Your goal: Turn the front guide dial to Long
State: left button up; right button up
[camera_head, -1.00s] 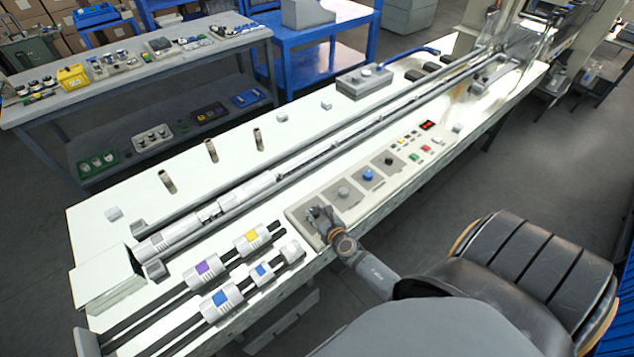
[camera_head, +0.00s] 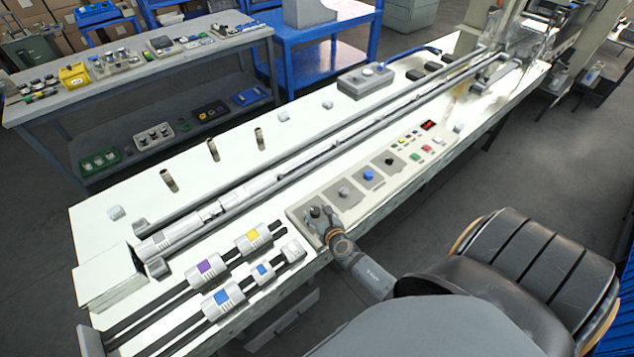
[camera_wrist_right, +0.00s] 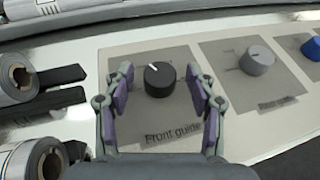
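The front guide dial is a round black knob (camera_wrist_right: 160,79) with a white pointer line, on a grey plate marked "Front guide" in the right wrist view. Its pointer is tilted to the upper left in that view. Position words such as Long cannot be read. The dial (camera_head: 316,211) also shows at the near-left end of the control panel in the head view. My right gripper (camera_wrist_right: 159,72) is open, with one finger on each side of the dial and gaps between. In the head view my right gripper (camera_head: 327,217) is beside the dial. My left gripper is not in view.
A grey dial (camera_wrist_right: 257,60) and a blue dial (camera_head: 368,174) sit along the same panel (camera_head: 405,170). White rollers with coloured patches (camera_head: 222,299) on black rails lie left of the panel. A long guide channel (camera_head: 300,160) runs behind it.

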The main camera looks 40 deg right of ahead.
jog(key=v, duration=1.2)
